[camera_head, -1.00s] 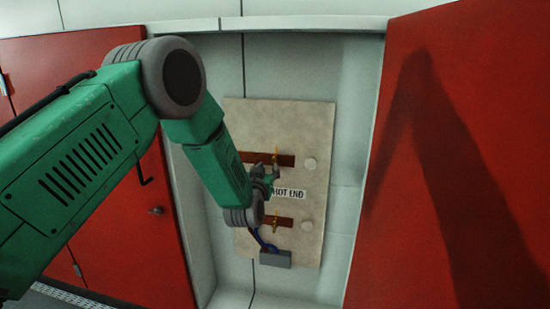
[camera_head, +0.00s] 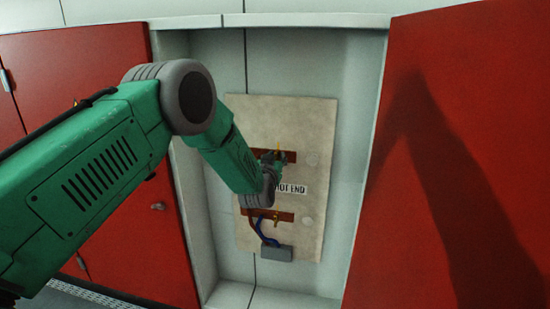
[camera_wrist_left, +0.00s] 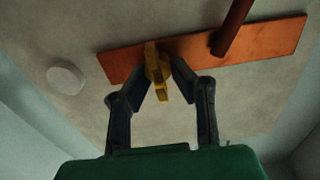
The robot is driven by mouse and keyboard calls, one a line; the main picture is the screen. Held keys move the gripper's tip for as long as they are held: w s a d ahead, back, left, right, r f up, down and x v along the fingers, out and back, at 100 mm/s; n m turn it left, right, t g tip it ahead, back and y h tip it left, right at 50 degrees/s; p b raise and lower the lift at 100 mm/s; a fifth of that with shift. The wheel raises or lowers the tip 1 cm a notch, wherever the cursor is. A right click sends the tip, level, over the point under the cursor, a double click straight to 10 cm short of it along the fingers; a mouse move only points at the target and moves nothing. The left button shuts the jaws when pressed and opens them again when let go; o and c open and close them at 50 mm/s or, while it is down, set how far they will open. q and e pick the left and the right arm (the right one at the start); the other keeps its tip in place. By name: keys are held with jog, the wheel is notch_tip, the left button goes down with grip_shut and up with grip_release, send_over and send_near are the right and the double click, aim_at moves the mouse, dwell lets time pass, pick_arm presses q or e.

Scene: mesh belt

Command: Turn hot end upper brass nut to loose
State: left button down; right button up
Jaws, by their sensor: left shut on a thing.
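The upper brass nut (camera_head: 279,147) is a small yellow piece on the upper copper bar (camera_head: 289,157) of the beige panel. It also shows in the left wrist view (camera_wrist_left: 157,73) as a winged piece on the copper bar (camera_wrist_left: 270,42). My left gripper (camera_head: 275,158) is at this nut. In the left wrist view my left gripper (camera_wrist_left: 164,70) has its fingers on both sides of the nut and is shut on it. The arm and hand hide part of the bar and label in the head view. My right gripper is not in view.
The beige panel (camera_head: 245,125) with the HOT END label (camera_head: 292,189) sits in a pale recess between red doors (camera_head: 480,130). A lower copper bar (camera_head: 285,216) with another brass nut (camera_head: 275,216), cables and a grey box (camera_head: 277,253) lies below.

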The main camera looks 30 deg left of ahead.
pick_arm(q)
jog(key=shift+r, duration=0.1)
jog(key=shift+w+n+b, duration=0.1)
jog(key=shift+n+b, duration=0.2)
jog(key=shift+b, duration=0.05)
jog(key=shift+s+a+f+n+b, duration=0.15)
jog(key=shift+f+n+b, duration=0.25)
jog(key=shift+n+b, duration=3.8)
jog(key=shift+a+f+n+b, duration=0.2)
jog(key=shift+f+n+b, duration=0.2)
jog(key=shift+n+b, duration=3.8)
jog(key=shift+s+a+f+n+b, duration=0.15)
jog(key=shift+f+n+b, duration=0.25)
jog(key=shift+n+b, duration=3.8)
pick_arm(e)
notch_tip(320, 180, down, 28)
jog(key=b, duration=0.1)
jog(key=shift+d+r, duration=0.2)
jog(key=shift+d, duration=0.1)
pick_arm(q)
jog(key=shift+m+b, duration=0.3)
jog(key=shift+m, duration=0.4)
